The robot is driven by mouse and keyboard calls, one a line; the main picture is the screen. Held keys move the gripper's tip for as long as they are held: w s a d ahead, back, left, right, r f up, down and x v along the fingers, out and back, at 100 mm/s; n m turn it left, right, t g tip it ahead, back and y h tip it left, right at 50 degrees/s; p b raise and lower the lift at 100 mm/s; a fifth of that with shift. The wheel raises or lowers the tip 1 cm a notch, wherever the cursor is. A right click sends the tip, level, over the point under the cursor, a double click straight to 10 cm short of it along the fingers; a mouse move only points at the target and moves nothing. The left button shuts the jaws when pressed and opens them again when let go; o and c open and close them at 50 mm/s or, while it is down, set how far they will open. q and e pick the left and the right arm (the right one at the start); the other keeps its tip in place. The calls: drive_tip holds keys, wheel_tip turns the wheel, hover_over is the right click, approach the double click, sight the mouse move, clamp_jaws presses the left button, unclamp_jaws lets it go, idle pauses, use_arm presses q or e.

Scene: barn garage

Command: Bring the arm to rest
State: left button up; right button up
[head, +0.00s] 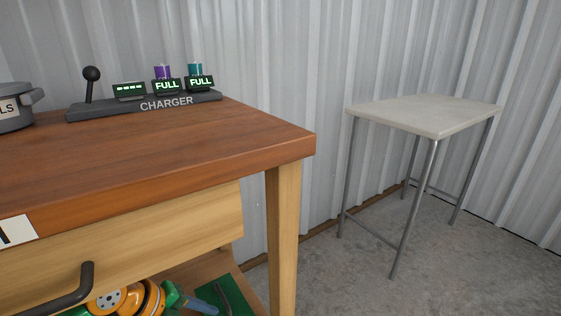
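Neither of my grippers nor either arm shows in the head view. The wooden workbench (180,150) fills the left side, with a light wood drawer front (150,250) below its top. A dark charger (145,106) stands on the bench at the back. It has a black ball-topped lever (90,85) and a small display with green bars. A purple battery (162,71) and a teal battery (195,69) sit in its slots, each above a green "FULL" display.
A grey pot (14,108) is cut off at the left edge. Orange and green tools (130,298) lie on a shelf below the drawer. A small pale-topped table (425,113) with metal legs stands at the right. The bench's right front is bare. Corrugated metal walls stand behind.

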use_arm(q)
drive_tip(key=s+f+n+y, duration=0.4)
drive_tip(key=s+f+n, duration=1.2)
drive_tip(key=f+n, duration=0.6)
drive_tip(key=s+a+r+n+g+p, duration=0.1)
drive_tip(key=s+r+p, duration=0.4)
drive_tip(key=p, duration=0.8)
drive_tip(key=s+r+n+g+y+p, duration=0.1)
drive_tip(key=s+r+p, duration=0.5)
drive_tip(key=r+p, duration=0.4)
drive_tip(key=s+a+r+n+p, duration=0.1)
drive_tip(key=s+r+p, duration=0.4)
drive_tip(key=p, duration=1)
wheel_tip(320, 180, up, 2)
drive_tip(key=shift+s+a+r+g+p, duration=0.2)
drive_tip(key=shift+a+r+g+p, duration=0.05)
drive_tip(key=shift+a+g+p, duration=0.15)
use_arm(e)
drive_tip(key=s+d+r+g, duration=0.1)
drive_tip(key=s+r, duration=0.6)
drive_tip(key=r, duration=0.3)
drive_tip(key=s+d+r, duration=0.1)
drive_tip(key=s+r, duration=0.6)
drive_tip(key=r, duration=0.3)
drive_tip(key=shift+s+d+r+g, duration=0.25)
drive_tip(key=shift+r+g, duration=0.1)
drive_tip(key=shift+g, duration=0.05)
